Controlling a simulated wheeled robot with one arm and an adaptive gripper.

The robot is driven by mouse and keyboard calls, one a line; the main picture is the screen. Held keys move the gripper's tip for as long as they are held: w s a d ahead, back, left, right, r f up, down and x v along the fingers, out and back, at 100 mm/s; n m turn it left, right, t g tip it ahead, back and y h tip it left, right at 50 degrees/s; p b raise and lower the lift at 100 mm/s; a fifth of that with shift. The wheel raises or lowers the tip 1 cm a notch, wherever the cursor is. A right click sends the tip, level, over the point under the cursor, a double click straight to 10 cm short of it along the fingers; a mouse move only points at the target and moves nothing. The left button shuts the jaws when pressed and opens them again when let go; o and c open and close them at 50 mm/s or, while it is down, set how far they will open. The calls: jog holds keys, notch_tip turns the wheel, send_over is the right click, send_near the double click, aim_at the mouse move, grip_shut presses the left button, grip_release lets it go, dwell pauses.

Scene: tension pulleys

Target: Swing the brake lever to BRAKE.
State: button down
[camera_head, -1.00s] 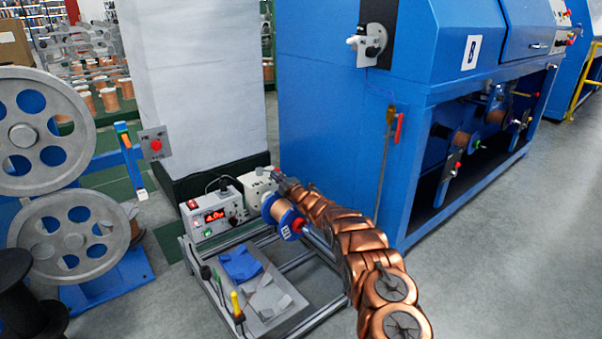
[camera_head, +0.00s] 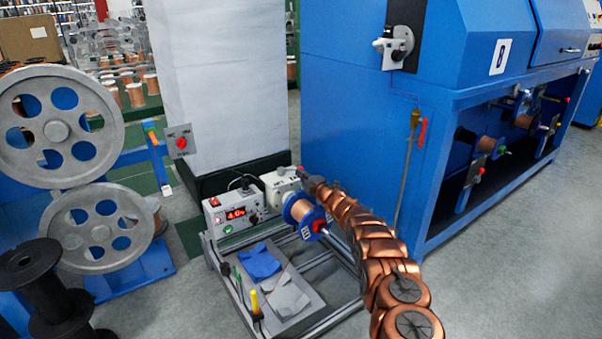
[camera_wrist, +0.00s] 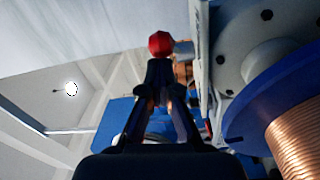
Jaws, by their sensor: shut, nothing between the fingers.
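In the wrist view a red ball knob (camera_wrist: 160,42) on a short grey stem, apparently the brake lever's end, shows just beyond my fingertips. My gripper (camera_wrist: 159,68) is shut and empty, its tips close to the knob; I cannot tell whether they touch. In the head view my gripper (camera_head: 308,177) is at the light grey box (camera_head: 281,187) behind the copper wire spool (camera_head: 303,212) with blue flanges. The spool's blue flange (camera_wrist: 250,110) and a grey bolted disc (camera_wrist: 243,50) fill the right of the wrist view. The lever's BRAKE marking is not readable.
A control box with a red display (camera_head: 233,213) stands left of the spool. A tray (camera_head: 305,315) with blue and grey cloths and tools is in front. A large blue machine (camera_head: 350,110) stands right, a pale column (camera_head: 220,80) behind, and grey pulley wheels (camera_head: 57,130) left.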

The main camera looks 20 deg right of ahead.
jog(key=shift+m+t+h, duration=0.3)
jog(key=shift+h, duration=0.1)
jog(key=d+r, duration=0.2)
jog(key=d, duration=0.1)
jog(key=shift+r, duration=0.3)
jog(key=s+a, duration=0.1)
jog(key=s+a+f, duration=0.1)
jog(key=a, duration=0.1)
jog(key=s+a+p, duration=0.1)
jog(key=shift+s+a+f, duration=0.2)
jog(key=shift+s+f, duration=0.05)
jog(key=shift+f, duration=0.1)
jog(key=s+d+p, duration=0.1)
jog(key=d+p, duration=0.1)
jog(key=d, duration=0.7)
jog(key=shift+s+d+f+y, duration=0.2)
jog(key=shift+s+f+y, duration=0.1)
jog(key=shift+f+y, duration=0.1)
